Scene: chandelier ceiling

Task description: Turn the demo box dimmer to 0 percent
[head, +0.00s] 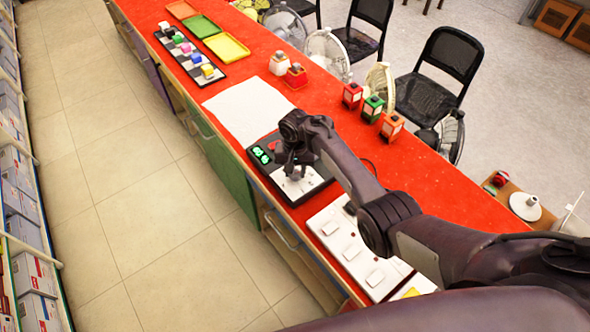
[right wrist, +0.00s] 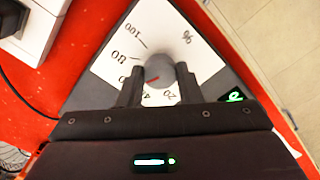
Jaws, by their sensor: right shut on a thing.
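The demo box (head: 318,184) is a dark panel with a white dial plate, near the front edge of the red counter. Green lit displays (head: 262,154) show on its left part. My right gripper (head: 294,170) is over the plate, pointing down. In the right wrist view the grey round dimmer knob (right wrist: 160,68) sits between the fingers of my right gripper (right wrist: 159,82), which is shut on it. The white dial plate (right wrist: 155,30) carries percent numbers; 100, 80 and 20 are readable. A red mark shows on the knob's lower left; its exact reading is unclear. My left gripper is out of view.
A white panel with switches (head: 345,245) lies right of the box. A white sheet (head: 248,108) lies to its left. Red, green and orange lanterns (head: 372,108) stand behind. Chairs and fans stand beyond the counter; a tiled aisle (head: 150,190) is clear in front.

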